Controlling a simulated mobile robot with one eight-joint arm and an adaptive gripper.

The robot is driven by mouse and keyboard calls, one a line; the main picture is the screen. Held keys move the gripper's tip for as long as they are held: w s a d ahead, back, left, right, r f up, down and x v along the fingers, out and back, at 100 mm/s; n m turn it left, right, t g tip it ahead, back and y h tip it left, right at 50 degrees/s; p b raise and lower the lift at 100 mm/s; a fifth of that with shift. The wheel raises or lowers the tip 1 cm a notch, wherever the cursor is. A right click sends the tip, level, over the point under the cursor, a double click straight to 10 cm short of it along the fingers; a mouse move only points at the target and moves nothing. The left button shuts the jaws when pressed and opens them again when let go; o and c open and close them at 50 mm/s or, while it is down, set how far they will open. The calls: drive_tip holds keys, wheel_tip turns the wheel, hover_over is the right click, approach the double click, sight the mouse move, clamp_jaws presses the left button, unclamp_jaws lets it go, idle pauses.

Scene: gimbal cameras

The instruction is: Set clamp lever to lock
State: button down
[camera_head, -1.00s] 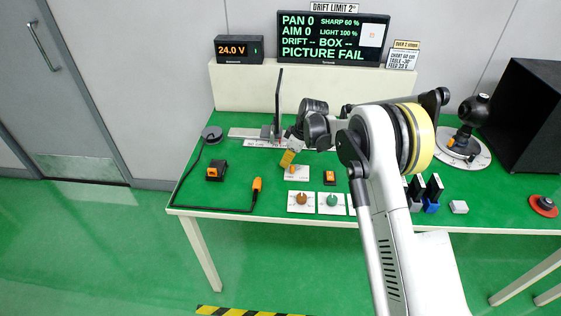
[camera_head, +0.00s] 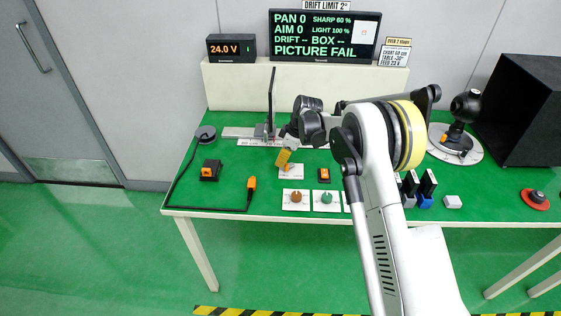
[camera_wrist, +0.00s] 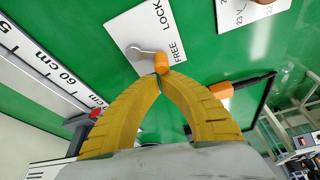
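The clamp lever shows in the wrist view as a short silver arm with an orange knob (camera_wrist: 161,62), on a white plate (camera_wrist: 125,26) marked LOCK and FREE. The knob is near the FREE marking. My gripper (camera_wrist: 160,74) has its two yellow fingers brought together, with their tips right at the near side of the knob. I cannot tell whether they touch it. In the head view my gripper (camera_head: 282,166) points down at the small white plate (camera_head: 297,174) on the green table, and it partly hides the lever.
A rail with a scale (camera_head: 240,132) and an upright dark panel (camera_head: 271,98) stand behind my gripper. A black box with an orange button (camera_head: 210,170) and an orange-ended cable (camera_head: 251,184) are to the left. The monitor reads PICTURE FAIL.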

drive_tip(key=shift+s+d+n, duration=0.1)
drive_tip(key=shift+s+n, duration=0.1)
drive_tip(key=shift+n, duration=0.3)
drive_tip(key=shift+s+d+n+g, duration=0.15)
drive_tip(key=shift+n+g, duration=0.15)
drive_tip(key=shift+n, duration=0.3)
drive_tip(key=shift+s+d+n+g, duration=0.15)
drive_tip(key=shift+n+g, duration=0.15)
drive_tip(key=shift+n, duration=0.3)
drive_tip(key=n, duration=0.1)
drive_tip(key=n+g, duration=0.1)
drive_tip(key=n, duration=0.1)
drive_tip(key=shift+s+d, duration=0.65)
drive_tip(key=shift+d, duration=0.25)
drive_tip(key=shift+w+a+r, duration=0.1)
drive_tip(key=shift+w+a, duration=0.15)
drive_tip(key=shift+w, duration=0.45)
